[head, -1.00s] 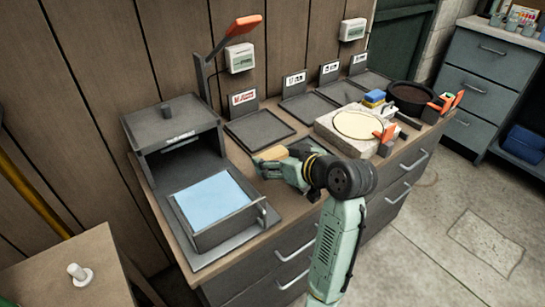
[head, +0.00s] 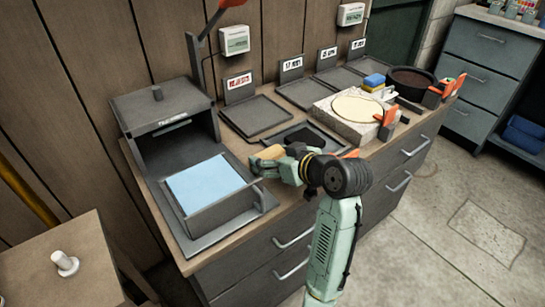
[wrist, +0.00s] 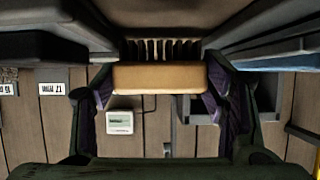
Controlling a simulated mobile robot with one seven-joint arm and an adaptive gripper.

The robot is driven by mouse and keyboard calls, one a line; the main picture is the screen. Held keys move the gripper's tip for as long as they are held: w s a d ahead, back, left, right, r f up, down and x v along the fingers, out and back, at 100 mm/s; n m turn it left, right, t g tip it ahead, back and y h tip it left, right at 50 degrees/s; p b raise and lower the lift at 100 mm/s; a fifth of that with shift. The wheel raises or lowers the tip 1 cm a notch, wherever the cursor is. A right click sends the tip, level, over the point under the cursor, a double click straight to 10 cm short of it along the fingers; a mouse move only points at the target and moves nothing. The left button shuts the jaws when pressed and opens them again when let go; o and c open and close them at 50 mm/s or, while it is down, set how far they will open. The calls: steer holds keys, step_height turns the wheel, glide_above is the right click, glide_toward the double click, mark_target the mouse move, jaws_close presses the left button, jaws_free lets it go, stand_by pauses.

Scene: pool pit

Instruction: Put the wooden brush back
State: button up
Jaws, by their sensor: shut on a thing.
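The wooden brush (head: 268,153) is a tan block in the jaws of my gripper (head: 265,163), above the worktop just right of the open grey tray with the light blue sheet. In the wrist view the brush (wrist: 160,77) lies crosswise between both fingers, with a row of dark bristles showing beyond it. My gripper (wrist: 160,98) is shut on its two ends. Several flat dark trays with upright label plates stand along the wall; the nearest labelled tray (head: 255,116) looks empty. The label words are too small to read.
The grey box (head: 160,105) and open tray (head: 240,209) take up the worktop's left end. A pale stone slab (head: 335,115), blue and yellow sponges (head: 373,83) and a dark round pan (head: 412,82) stand to the right.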

steer(key=shift+f+b, duration=0.4)
steer(key=shift+f, duration=0.2)
steer(key=o, duration=1.4)
steer(key=shift+s, duration=0.1)
